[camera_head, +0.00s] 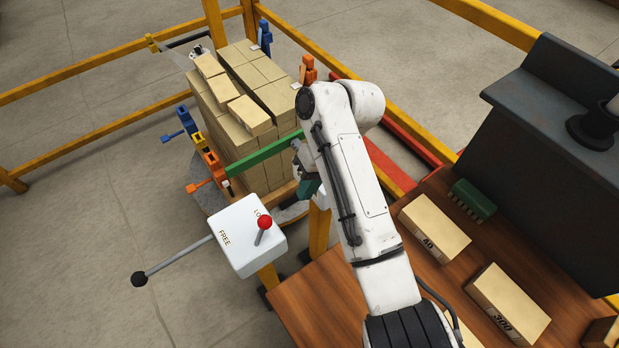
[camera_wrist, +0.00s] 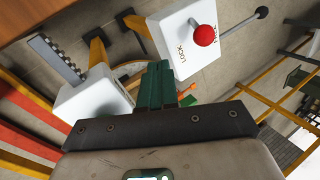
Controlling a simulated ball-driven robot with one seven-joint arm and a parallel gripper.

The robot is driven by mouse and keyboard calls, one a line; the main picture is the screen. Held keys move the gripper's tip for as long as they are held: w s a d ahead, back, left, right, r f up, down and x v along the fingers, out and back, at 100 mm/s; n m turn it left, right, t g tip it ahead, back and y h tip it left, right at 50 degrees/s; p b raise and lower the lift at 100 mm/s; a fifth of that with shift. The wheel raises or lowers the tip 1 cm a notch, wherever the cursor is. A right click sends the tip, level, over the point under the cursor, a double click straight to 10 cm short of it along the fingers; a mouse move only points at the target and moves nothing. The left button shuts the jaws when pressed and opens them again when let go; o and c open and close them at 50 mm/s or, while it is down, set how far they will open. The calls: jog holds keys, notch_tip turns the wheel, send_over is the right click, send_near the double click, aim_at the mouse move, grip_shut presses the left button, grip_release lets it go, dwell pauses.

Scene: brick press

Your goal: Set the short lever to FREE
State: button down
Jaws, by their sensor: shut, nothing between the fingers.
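The short lever has a red knob (camera_head: 265,222) and stands on a white box (camera_head: 240,247) marked FREE and LOCK. In the head view the knob leans to the LOCK side, partly covering that word. In the wrist view the red knob (camera_wrist: 205,35) is at the upper right, ahead of the fingers. A long grey lever with a black knob (camera_head: 139,279) sticks out left from the box. My gripper (camera_head: 307,186) is to the right of and beyond the box, apart from the red knob. Its green fingers (camera_wrist: 158,72) are together and empty.
A stack of tan bricks (camera_head: 205,115) stands behind, with a green bar (camera_head: 265,155) and coloured clamps beside it. A second white box (camera_wrist: 95,103) is left of my fingers. A wooden table (camera_head: 310,310) with marked blocks is at the right. Yellow rails surround the press.

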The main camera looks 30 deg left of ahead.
aim_at(261, 232)
jog(key=s+a+f+p, duration=0.2)
jog(key=s+a+f, duration=0.1)
jog(key=s+f, duration=0.1)
jog(key=shift+s, duration=0.65)
jog(key=shift+a, duration=0.15)
